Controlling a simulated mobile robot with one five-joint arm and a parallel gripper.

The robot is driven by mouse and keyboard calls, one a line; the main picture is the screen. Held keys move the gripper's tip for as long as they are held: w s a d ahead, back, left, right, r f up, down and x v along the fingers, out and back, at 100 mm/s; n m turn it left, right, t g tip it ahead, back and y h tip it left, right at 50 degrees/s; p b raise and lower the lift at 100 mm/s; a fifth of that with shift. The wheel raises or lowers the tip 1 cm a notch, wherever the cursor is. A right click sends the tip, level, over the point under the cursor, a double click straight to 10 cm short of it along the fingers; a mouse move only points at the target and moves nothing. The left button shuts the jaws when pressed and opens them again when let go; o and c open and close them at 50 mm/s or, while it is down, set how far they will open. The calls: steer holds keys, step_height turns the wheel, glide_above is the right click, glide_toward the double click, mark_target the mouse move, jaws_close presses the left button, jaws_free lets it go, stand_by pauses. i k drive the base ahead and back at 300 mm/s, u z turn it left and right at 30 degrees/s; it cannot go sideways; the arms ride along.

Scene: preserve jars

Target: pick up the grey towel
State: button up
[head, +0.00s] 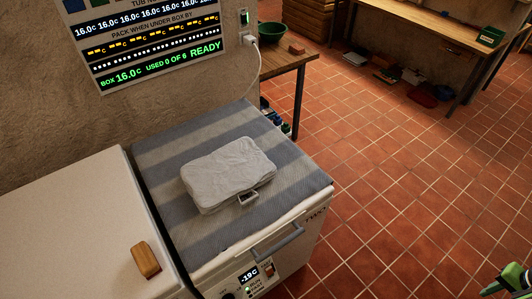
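A pale grey, wrinkled, folded bundle (229,173) lies on the lid of a chest freezer, near the middle of the view; it looks like the grey towel. A small metal-looking clasp or tag (247,198) shows at its front edge. Under it, a blue-and-grey striped cloth (175,142) covers the freezer lid. A green and black part that looks like my gripper (503,283) shows at the lower right corner, cut off by the frame edge. It is far from the bundle and touches nothing visible. Whether it is open or shut is unclear.
A white freezer lid (70,215) with a brown wooden block (146,260) is at left. The freezer front has a handle (278,243) and a display reading -19C. A wall screen (145,40) and a wooden table (285,67) stand behind. The tiled floor (400,170) at right is clear.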

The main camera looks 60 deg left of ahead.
mark_target(215, 181)
steer(key=i, duration=0.55)
steer(key=z, duration=5.25)
steer(key=i, duration=0.15)
steer(key=z, duration=1.5)
steer(key=k, duration=0.6)
steer(key=z, duration=0.45)
steer(key=i, duration=1)
steer(key=z, duration=0.05)
